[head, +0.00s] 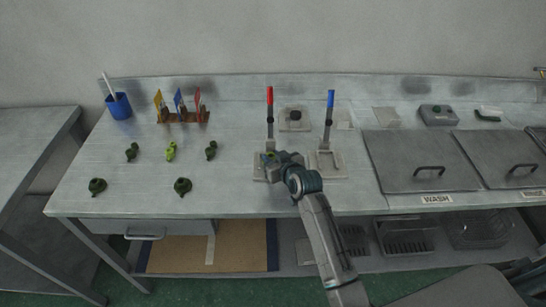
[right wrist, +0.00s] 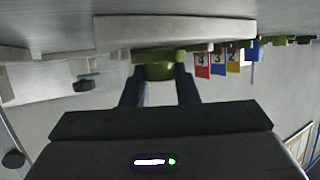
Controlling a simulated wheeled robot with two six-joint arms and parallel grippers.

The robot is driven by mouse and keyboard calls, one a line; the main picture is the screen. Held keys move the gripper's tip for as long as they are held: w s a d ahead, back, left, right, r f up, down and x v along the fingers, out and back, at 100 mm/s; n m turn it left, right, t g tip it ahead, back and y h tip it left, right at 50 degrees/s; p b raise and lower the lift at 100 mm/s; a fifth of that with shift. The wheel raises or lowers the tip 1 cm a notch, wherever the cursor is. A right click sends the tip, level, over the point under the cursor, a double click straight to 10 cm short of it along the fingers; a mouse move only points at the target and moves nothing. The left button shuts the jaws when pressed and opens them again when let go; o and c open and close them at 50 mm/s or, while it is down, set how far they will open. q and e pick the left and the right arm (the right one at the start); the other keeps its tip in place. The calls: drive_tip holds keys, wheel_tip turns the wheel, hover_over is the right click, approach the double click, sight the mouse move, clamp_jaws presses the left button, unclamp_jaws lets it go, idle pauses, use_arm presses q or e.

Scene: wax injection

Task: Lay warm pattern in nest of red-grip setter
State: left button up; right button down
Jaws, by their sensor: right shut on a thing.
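The red-grip setter stands on the bench with its red grip (head: 270,96) upright and a pale base plate (head: 259,172). My right gripper (head: 270,157) is over this plate and hides much of it. In the right wrist view its fingers are shut on a green pattern (right wrist: 160,71). The pattern is right at a pale slab (right wrist: 175,31); whether it touches or sits in the nest I cannot tell. The blue-grip setter (head: 330,99) stands to the right. A bright green pattern (head: 170,151) lies left on the bench among several darker ones (head: 183,186). My left gripper is not in view.
A rack with yellow, blue and red flags (head: 183,117) and a blue cup (head: 119,106) stand at the back left. Two lidded metal bays (head: 415,160) are on the right, one labelled WASH. The bench between the patterns and the red-grip setter is clear.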

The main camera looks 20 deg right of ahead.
drive_tip(key=c, duration=1.1)
unclamp_jaws()
drive_tip(key=shift+f, duration=0.1)
drive_tip(key=shift+r, duration=0.2)
drive_tip(key=v, duration=0.4)
drive_tip(key=b+v, duration=0.1)
drive_tip(key=v, duration=0.7)
drive_tip(key=shift+r+b, duration=0.3)
drive_tip(key=shift+r, duration=0.15)
